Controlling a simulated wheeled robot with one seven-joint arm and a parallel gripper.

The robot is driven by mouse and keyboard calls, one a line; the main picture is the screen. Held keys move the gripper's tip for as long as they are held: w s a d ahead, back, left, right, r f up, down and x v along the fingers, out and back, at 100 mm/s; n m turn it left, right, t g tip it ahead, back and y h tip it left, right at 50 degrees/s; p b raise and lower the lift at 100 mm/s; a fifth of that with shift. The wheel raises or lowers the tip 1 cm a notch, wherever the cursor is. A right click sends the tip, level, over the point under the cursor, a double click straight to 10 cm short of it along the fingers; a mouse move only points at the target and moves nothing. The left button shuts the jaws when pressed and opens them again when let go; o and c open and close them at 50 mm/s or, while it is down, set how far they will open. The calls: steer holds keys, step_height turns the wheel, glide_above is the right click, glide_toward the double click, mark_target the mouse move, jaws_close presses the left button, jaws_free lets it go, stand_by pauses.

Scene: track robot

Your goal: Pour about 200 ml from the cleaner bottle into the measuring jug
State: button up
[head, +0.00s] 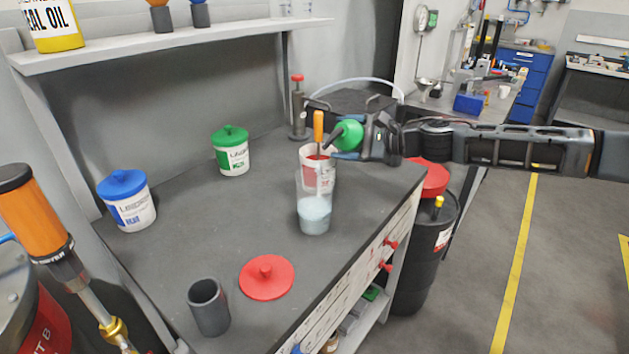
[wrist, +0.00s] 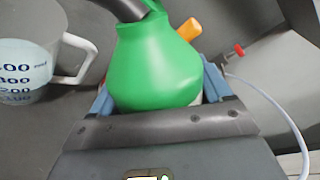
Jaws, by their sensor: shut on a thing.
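The cleaner bottle (head: 349,134) is green with a dark spout. My gripper (head: 362,136) is shut on it and holds it tilted, spout to the left, above the bench. In the wrist view the green bottle (wrist: 157,65) fills the middle, between the jaws. The measuring jug (head: 314,213) is clear and stands upright on the bench below the spout, with pale blue liquid in about its lower half. A faint pale streak shows inside the jug; I cannot tell surely whether it is a stream. The wrist view shows the jug's marked wall and handle (wrist: 78,60) at the left.
A white-and-red tub (head: 322,170) stands close behind the jug, with an orange-handled tool (head: 318,125) near it. Green-lidded (head: 230,150) and blue-lidded (head: 127,200) tubs stand left. A red lid (head: 267,277) and grey cup (head: 208,307) are in front.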

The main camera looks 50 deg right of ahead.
mark_target(350, 121)
steer(key=shift+a+m+y+b, duration=0.2)
steer(key=shift+m+y+b, duration=0.1)
steer(key=shift+m+b, duration=0.4)
steer(key=shift+f+m+b, duration=0.15)
steer(key=shift+m+b, duration=0.45)
steer(key=shift+b, duration=0.05)
steer(key=shift+d+f+m+t+y+b, duration=0.35)
steer(key=shift+m+b, duration=0.35)
steer(key=shift+b, duration=0.35)
steer(key=b, duration=0.1)
steer(key=f+m+b, duration=0.1)
steer(key=shift+d+f+m+y+b, duration=0.2)
steer(key=shift+d+m+y+b, duration=0.05)
steer(key=shift+m+b, duration=0.05)
steer(key=shift+d+r+m+t+p, duration=0.15)
steer(key=shift+r+m+t+p, duration=0.3)
steer(key=shift+r+m, duration=0.8)
steer(key=shift+d+r+m+t+p, duration=0.2)
steer(key=shift+r+m+p, duration=0.4)
steer(key=shift+r, duration=1.2)
